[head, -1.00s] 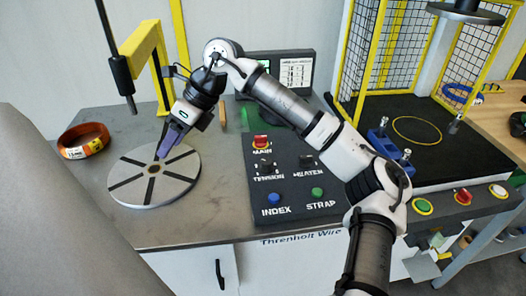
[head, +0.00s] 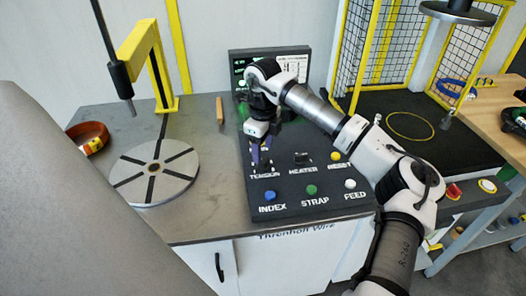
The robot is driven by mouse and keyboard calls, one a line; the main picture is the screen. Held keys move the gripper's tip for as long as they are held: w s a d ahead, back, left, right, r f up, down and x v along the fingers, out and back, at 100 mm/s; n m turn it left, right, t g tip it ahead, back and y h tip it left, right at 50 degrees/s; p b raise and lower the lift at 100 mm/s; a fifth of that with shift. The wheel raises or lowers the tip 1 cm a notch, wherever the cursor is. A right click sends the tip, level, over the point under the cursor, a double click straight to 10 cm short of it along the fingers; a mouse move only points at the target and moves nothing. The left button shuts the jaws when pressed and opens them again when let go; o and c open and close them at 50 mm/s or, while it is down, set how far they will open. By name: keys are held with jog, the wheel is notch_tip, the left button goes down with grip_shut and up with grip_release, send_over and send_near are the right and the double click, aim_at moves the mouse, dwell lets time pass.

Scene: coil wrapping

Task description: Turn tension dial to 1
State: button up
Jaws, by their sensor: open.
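The control panel (head: 292,207) is a dark slab on the bench with printed labels. The tension dial sits above the TENSION label (head: 265,176) and is mostly hidden by my gripper, so its setting cannot be read. My gripper (head: 259,160) points down over the dial's place, with its purple-blue fingers apart. I cannot tell whether the fingers straddle or touch the dial. The black heater dial (head: 302,158) stands to the right, above its HEATER label.
A yellow RESET button (head: 336,156) sits at right. A screen (head: 293,68) stands behind.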

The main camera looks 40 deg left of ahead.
aim_at(263, 159)
jog(key=shift+f+p, duration=0.3)
jog(key=shift+f, duration=1.4)
jog(key=c, duration=1)
jog(key=shift+o, duration=0.2)
jog(key=shift+n+b, duration=0.3)
jog(key=shift+b, duration=0.05)
jog(key=shift+f+n+b, duration=0.15)
jog(key=shift+n+b, duration=0.65)
jog(key=shift+b, duration=0.1)
jog(key=n+b, duration=0.2)
jog(key=shift+n, duration=0.4)
jog(key=n+b, duration=0.1)
jog(key=n, duration=0.2)
jog(key=shift+n+b, duration=0.5)
jog(key=shift+n, duration=1.5)
jog(key=shift+r, duration=0.2)
